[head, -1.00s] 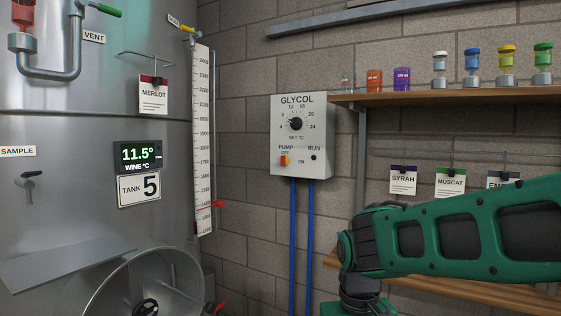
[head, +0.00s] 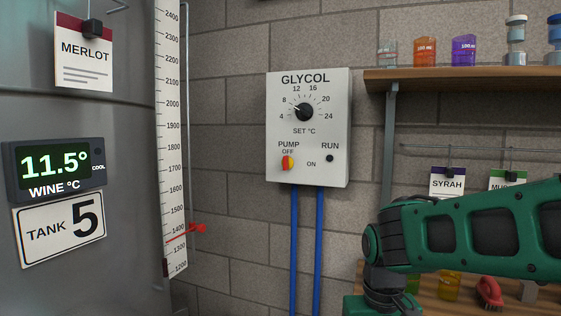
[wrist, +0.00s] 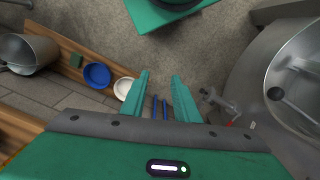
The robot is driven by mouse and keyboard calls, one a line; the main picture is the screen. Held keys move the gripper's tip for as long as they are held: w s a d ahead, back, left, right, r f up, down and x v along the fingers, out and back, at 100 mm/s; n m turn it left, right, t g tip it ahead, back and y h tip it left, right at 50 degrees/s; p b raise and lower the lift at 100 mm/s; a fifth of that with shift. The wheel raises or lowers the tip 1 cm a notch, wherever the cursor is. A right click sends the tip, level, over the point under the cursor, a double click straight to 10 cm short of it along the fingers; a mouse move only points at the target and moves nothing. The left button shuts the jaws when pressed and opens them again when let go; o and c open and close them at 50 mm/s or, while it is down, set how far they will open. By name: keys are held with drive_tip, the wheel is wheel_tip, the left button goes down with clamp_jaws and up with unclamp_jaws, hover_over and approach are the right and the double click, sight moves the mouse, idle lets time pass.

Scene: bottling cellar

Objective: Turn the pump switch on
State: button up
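The pump switch (head: 288,163) is a small red and yellow knob at the lower left of the white GLYCOL box (head: 337,130) on the brick wall. The knob's handle looks upright, toward OFF. The RUN lamp (head: 330,158) is dark. My gripper (wrist: 160,80) shows only in the wrist view, pointing down over the floor. Its two green fingers are apart with nothing between them. The switch is not in the wrist view.
A wooden shelf (head: 480,72) with small jars sticks out right of the box. Blue pipes (head: 306,240) run down below it. A steel tank (head: 120,150) and level scale (head: 170,150) stand left. Blue and white bowls (wrist: 97,75) sit on a low shelf.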

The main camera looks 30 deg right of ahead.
drive_tip(key=shift+w, duration=0.25)
drive_tip(key=w+d+r+t+h, duration=0.25)
drive_tip(key=w+d+r, duration=0.45)
drive_tip(key=w, duration=0.5)
drive_tip(key=m+t+h, duration=0.4)
drive_tip(key=t+h, duration=0.2)
drive_tip(key=h, duration=0.2)
approach(284, 158)
drive_tip(key=x, duration=0.9)
drive_tip(key=shift+d+f, duration=0.1)
drive_tip(key=shift+f, duration=0.1)
